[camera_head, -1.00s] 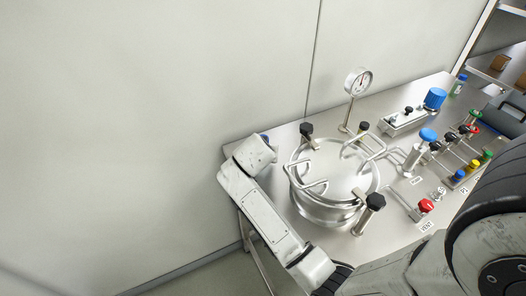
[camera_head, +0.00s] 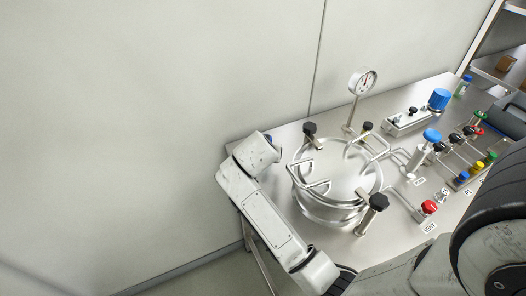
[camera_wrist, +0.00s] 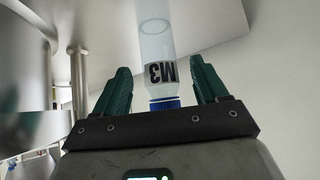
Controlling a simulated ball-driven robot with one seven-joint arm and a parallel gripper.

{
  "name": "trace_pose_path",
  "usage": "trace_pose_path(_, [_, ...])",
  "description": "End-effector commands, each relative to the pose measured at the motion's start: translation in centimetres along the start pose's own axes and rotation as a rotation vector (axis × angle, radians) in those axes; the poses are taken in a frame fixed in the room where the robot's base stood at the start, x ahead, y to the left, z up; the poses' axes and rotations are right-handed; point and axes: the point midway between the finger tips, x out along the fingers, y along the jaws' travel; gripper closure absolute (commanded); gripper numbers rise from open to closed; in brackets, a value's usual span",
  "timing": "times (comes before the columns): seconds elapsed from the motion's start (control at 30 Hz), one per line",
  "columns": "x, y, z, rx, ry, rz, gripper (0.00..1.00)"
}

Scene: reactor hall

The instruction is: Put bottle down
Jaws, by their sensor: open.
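A clear bottle with a blue cap and a black M3 label (camera_wrist: 158,50) shows in the wrist view, its cap toward my gripper. My gripper (camera_wrist: 165,75) is open, with one green finger on each side of the bottle. Gaps show between the fingers and the bottle. The bottle's far end is over a pale steel surface; I cannot tell its exact contact there. In the head view my arm hides the gripper and most or all of this bottle, at the left end of the steel table (camera_head: 405,165).
A lidded steel vessel (camera_head: 330,215) with clamps stands right beside my arm. A pressure gauge (camera_head: 362,82), a blue-knobbed valve (camera_head: 431,136) and a red vent knob (camera_head: 429,207) stand around it. Another small bottle (camera_head: 462,87) is at the back right. A wall rises behind.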

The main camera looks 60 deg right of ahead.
Motion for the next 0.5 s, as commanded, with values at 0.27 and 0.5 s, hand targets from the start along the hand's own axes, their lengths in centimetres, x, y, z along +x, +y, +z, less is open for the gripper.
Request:
trace_pose_path(0.27, [-5.7,-0.1,0.0,-0.001,0.001,-0.004,0.27])
trace_pose_path(0.5, [-8.6,-0.1,0.0,0.0,0.001,-0.001,0.27])
